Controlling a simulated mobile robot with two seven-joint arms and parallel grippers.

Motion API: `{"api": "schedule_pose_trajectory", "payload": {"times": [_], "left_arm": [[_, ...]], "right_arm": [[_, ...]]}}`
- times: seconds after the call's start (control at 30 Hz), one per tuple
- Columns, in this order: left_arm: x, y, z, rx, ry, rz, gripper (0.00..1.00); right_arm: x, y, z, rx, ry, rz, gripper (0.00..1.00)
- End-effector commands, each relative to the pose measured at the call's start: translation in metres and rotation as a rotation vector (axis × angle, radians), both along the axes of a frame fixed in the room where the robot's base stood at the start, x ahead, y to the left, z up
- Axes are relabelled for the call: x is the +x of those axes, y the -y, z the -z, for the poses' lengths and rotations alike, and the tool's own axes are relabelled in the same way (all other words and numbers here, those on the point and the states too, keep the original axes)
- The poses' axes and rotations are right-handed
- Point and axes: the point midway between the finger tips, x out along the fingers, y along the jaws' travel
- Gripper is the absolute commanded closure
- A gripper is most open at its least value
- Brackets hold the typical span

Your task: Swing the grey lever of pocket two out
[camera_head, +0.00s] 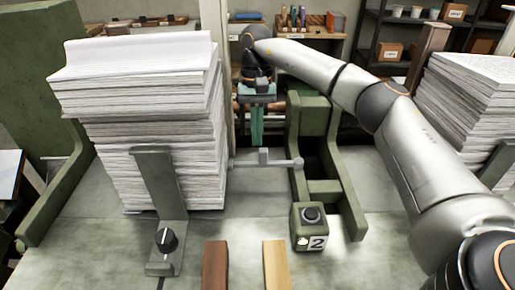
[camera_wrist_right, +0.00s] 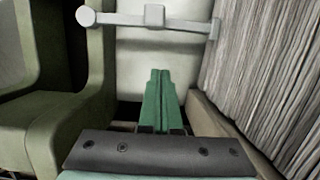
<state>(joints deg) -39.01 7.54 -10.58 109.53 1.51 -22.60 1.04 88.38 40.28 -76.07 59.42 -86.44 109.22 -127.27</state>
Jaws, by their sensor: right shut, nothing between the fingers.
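The grey lever (camera_head: 265,160) is a thin bar with a small block at its middle and a round end. It runs from the left paper stack across to the green frame of pocket two (camera_head: 333,190), whose front block carries a "2" label (camera_head: 317,243). It also shows across the top of the right wrist view (camera_wrist_right: 155,16), round end at left. My right gripper (camera_head: 257,143) has its green fingers pressed together and empty, behind the lever in the head view. In the right wrist view the fingertips (camera_wrist_right: 160,72) are apart from the bar. My left gripper is out of view.
A tall paper stack (camera_head: 150,130) stands left of the lever, behind a green upright (camera_head: 160,185) with a black knob (camera_head: 166,240). Another stack (camera_head: 468,105) stands at right. Two wooden strips (camera_head: 215,265) lie in front. Shelves stand behind.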

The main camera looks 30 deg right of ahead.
Motion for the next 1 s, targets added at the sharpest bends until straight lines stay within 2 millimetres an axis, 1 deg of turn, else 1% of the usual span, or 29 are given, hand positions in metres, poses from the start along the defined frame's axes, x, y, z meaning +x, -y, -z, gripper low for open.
{"api": "schedule_pose_trajectory", "payload": {"times": [0.03, 0.1, 0.3, 0.43, 0.6, 1.0], "left_arm": [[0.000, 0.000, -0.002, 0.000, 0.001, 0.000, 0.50], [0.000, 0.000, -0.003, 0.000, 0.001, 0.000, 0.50], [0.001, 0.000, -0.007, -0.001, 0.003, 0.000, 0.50], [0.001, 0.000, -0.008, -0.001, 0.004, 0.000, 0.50], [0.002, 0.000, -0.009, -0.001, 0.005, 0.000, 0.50], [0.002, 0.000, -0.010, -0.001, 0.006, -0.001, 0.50]], "right_arm": [[-0.004, -0.002, 0.007, 0.000, -0.002, -0.003, 1.00], [-0.010, -0.006, 0.004, 0.001, 0.001, -0.004, 1.00], [-0.025, -0.015, 0.003, 0.000, 0.000, -0.002, 1.00], [-0.032, -0.019, 0.004, 0.000, -0.001, -0.002, 1.00], [-0.035, -0.022, 0.004, 0.001, -0.001, -0.001, 1.00], [-0.034, -0.022, 0.004, 0.001, -0.001, -0.001, 1.00]]}}
